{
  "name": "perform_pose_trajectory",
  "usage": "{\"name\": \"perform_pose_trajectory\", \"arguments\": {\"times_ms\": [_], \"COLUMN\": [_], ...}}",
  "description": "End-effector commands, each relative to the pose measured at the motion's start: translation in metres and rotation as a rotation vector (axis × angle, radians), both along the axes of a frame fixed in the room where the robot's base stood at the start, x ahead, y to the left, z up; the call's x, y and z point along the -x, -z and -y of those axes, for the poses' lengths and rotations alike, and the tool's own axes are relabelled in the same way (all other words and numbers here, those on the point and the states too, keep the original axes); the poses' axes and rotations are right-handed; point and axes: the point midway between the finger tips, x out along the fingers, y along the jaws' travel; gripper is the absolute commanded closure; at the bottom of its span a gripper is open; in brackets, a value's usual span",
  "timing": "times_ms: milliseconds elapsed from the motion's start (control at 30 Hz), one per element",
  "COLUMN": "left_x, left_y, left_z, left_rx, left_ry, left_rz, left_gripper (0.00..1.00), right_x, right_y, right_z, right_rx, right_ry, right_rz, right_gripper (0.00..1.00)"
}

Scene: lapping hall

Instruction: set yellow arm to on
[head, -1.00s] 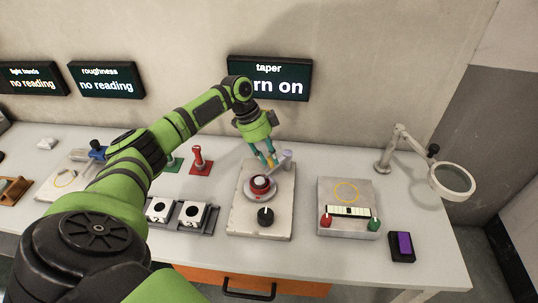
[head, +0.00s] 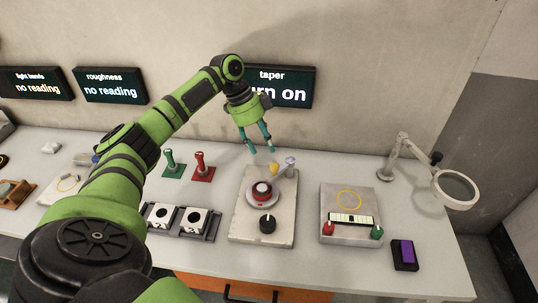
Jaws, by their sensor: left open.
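A small yellow knob (head: 274,168), which looks like the end of the yellow arm, stands at the back of a pale plate (head: 245,222). On this plate are a round device with a red ring (head: 262,191) and a black knob (head: 267,224). A pale lilac-topped post (head: 290,162) stands just right of the yellow knob. My left gripper (head: 256,145) is open and empty, above and slightly left of the yellow knob, apart from it. The taper display (head: 288,92) reads "turn on", its first letter partly hidden by my gripper. My right gripper is not in view.
A plate with red and green knobs (head: 330,238) and a magnifier (head: 457,188) are at the right, with a purple-topped block (head: 406,252) in front. Red (head: 201,168) and green (head: 171,165) handled pieces and white blocks (head: 194,219) stand left of the plate.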

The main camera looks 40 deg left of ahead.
Motion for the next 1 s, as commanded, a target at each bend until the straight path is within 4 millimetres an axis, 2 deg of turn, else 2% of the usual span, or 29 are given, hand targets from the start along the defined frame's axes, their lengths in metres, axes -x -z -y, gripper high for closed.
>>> {"name": "perform_pose_trajectory", "arguments": {"times_ms": [100, 300, 1000], "left_x": [0.003, 0.006, 0.007], "left_y": [-0.022, -0.041, -0.044], "left_z": [-0.009, -0.016, -0.017], "left_rx": [0.0, 0.001, 0.0], "left_ry": [-0.001, 0.0, 0.0], "left_rz": [0.002, 0.0, -0.001], "left_gripper": [0.5, 0.5, 0.5], "right_x": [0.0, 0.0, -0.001], "right_y": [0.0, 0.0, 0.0], "right_z": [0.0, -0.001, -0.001], "right_rx": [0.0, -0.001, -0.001], "right_ry": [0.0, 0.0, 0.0], "right_rz": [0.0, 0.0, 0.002], "right_gripper": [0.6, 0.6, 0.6]}}
